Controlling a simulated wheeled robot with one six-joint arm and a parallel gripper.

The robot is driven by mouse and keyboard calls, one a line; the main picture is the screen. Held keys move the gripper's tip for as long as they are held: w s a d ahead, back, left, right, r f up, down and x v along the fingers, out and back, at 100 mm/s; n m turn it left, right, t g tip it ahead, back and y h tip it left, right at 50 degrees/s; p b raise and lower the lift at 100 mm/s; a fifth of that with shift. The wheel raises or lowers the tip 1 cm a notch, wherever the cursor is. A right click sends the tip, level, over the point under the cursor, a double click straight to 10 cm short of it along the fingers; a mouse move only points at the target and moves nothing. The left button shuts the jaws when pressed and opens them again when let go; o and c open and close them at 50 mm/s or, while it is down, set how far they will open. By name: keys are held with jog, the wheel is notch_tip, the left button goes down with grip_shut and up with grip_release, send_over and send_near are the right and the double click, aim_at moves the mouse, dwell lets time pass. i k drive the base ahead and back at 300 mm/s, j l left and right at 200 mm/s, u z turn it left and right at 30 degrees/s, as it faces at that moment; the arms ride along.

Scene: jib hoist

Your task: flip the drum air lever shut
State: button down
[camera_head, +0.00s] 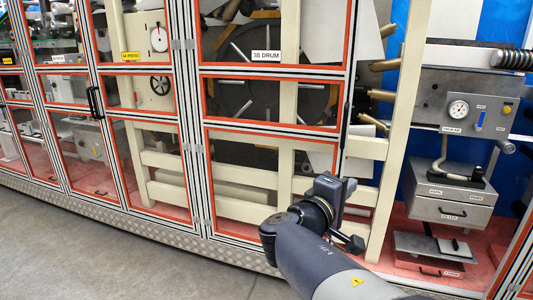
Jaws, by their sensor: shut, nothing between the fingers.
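A blue lever (480,120) stands nearly upright on the grey control panel (425,95) at the right. A round white gauge (458,109) is to its left, with a small label below it that seems to read DRUM AIR. A yellow button (507,109) is to the lever's right. My gripper (347,187) is low in the middle of the picture, left of and below the panel and well apart from the lever. It is shut and empty; its fingertips are small and partly hidden by the wrist.
Cream frame posts (397,130) stand between my gripper and the panel. Orange-edged glazed doors (270,110) line the left, one labelled 3B DRUM. Below the panel are a grey drawer box (450,195) and a low box (430,255). A bare lever or pipe (500,147) juts near the panel's lower right.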

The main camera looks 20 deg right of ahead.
aim_at(477, 127)
jog(key=i+l+z, duration=0.25)
jog(key=i, duration=0.25)
jog(key=i+l+z, duration=0.25)
jog(key=i, duration=0.25)
jog(key=i+l+z, duration=0.25)
jog(key=i, duration=0.3)
jog(key=i+l, duration=0.15)
jog(key=l, duration=0.25)
jog(key=i+l, duration=0.1)
jog(key=l, duration=0.25)
jog(key=i+l, duration=0.15)
jog(key=l, duration=0.25)
jog(key=i+l, duration=0.1)
jog(key=l, duration=0.3)
